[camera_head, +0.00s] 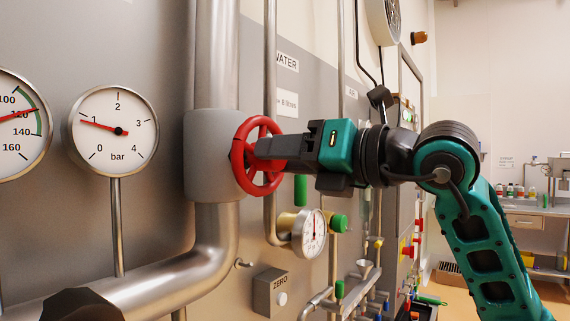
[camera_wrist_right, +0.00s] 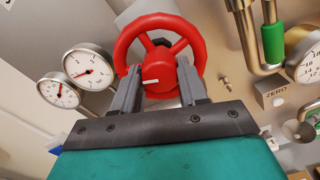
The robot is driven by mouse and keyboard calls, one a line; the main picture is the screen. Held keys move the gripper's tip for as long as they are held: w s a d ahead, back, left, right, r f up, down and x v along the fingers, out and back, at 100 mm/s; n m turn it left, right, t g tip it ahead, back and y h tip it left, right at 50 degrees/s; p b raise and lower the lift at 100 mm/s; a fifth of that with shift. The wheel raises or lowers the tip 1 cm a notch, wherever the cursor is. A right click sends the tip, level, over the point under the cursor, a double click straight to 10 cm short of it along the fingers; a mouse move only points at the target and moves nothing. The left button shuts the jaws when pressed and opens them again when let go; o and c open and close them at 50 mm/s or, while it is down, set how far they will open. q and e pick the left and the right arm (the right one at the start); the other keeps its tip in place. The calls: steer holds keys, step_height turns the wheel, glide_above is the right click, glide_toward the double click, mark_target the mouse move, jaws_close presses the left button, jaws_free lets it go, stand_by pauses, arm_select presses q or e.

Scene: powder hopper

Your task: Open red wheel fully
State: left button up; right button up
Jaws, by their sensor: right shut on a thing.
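The red wheel (camera_head: 241,150) is a spoked handwheel on a grey valve body (camera_head: 206,150) of a thick vertical pipe. It also shows in the right wrist view (camera_wrist_right: 190,30), with a white mark on its hub. My right gripper (camera_head: 259,149) reaches in from the right at the wheel's hub. In the right wrist view its two fingers (camera_wrist_right: 158,82) stand on either side of the red hub, shut on it. The far sides of the fingertips are hidden. My left gripper is not seen.
A bar gauge (camera_head: 112,130) reads near 1, left of the pipe. Another gauge (camera_head: 15,125) is cut off at the left edge. A small gauge (camera_head: 311,232) with a green knob (camera_head: 339,224) and a ZERO box (camera_head: 272,292) sit below the wheel. Thin pipes run behind my right gripper.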

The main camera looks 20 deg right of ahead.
arm_select(q)
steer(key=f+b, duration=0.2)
steer(key=b, duration=0.1)
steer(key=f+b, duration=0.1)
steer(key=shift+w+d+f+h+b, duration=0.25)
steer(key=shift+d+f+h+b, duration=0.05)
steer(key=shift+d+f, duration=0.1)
arm_select(e)
steer(key=n, duration=2.2)
steer(key=shift+f, duration=0.1)
steer(key=shift+n, duration=0.3)
steer(key=o, duration=0.8)
steer(key=shift+s, duration=0.1)
arm_select(q)
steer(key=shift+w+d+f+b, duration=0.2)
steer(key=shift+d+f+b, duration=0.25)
steer(key=shift+b, duration=0.6)
arm_select(e)
steer(key=v, duration=1.2)
steer(key=shift+s+d, duration=0.3)
